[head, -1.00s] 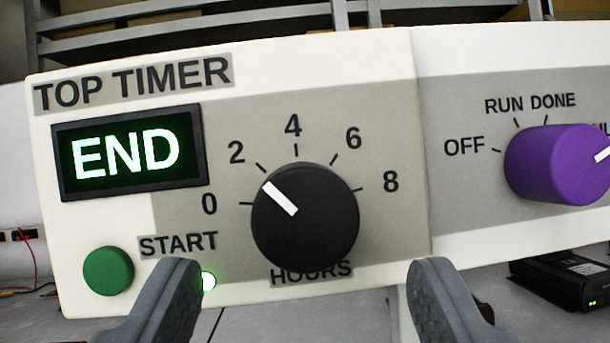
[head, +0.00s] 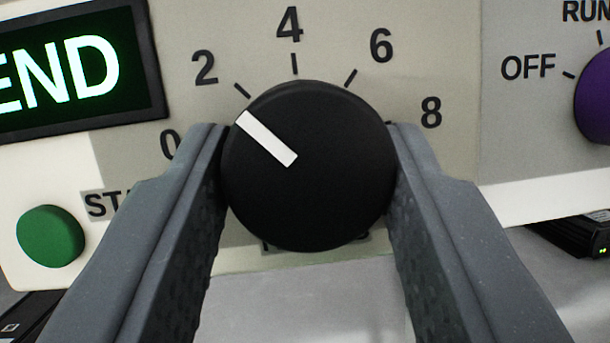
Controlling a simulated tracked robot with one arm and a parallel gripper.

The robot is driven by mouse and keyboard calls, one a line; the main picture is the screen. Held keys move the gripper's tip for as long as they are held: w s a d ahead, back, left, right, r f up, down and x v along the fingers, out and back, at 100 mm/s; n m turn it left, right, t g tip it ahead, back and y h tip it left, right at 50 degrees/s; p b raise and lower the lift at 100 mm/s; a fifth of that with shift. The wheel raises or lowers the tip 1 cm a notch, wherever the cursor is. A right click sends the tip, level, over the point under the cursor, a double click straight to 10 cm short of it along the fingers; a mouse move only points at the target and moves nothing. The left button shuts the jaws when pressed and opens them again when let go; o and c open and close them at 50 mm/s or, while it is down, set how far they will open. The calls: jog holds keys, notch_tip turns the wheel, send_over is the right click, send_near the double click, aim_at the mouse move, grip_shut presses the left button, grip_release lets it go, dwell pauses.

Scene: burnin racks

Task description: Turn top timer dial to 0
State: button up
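The top timer dial (head: 310,195) is a round black knob with a white pointer line. The pointer aims to the upper left, close to the 2 mark. The 0 label (head: 170,144) lies left of the dial, partly covered by my left finger. My gripper (head: 308,150) has one grey finger on each side of the dial, with the inner faces against its left and right edges. The HOURS label below the dial is mostly hidden.
A green start button (head: 50,236) sits at the lower left of the panel. A purple knob (head: 594,105) beside an OFF label is at the right edge. A black box (head: 575,237) with small lights stands below on the right.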

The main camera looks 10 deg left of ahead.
jog(key=shift+d, duration=0.25)
jog(key=shift+s+r, duration=0.1)
